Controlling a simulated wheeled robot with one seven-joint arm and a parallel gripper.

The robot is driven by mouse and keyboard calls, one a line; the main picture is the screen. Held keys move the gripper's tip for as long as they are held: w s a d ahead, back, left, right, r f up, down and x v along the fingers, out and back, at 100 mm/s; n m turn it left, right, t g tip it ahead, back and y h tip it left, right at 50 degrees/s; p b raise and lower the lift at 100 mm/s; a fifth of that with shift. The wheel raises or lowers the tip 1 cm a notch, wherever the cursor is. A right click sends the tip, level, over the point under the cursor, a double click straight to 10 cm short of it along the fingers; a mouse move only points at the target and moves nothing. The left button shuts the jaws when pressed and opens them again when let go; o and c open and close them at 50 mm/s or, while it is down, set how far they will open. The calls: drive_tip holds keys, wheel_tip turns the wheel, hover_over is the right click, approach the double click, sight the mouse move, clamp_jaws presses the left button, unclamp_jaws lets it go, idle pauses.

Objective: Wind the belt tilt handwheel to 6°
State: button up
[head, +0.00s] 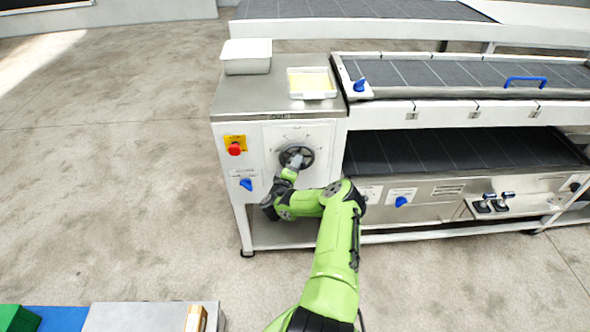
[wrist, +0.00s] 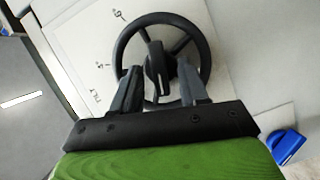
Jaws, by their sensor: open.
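The belt tilt handwheel (head: 297,157) is a black spoked wheel on the white front panel of the cabinet. In the wrist view the handwheel (wrist: 204,45) fills the upper middle, with a dark grip or pointer at its hub (wrist: 158,66). A scale with marks and lettering is printed on the panel (wrist: 98,62) beside it; the numbers are too small to read surely. My gripper (wrist: 160,82) is open, its two fingers on either side of the lower part of the hub piece, over the wheel's lower rim. I cannot tell whether they touch it.
A red button on a yellow plate (head: 235,148) and a blue knob (head: 246,184) are left of the wheel. A white bin (head: 247,56) and a tray (head: 312,83) stand on the cabinet top. Belts and another blue knob (head: 401,201) are to the right. Open floor lies left.

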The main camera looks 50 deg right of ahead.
clamp_jaws()
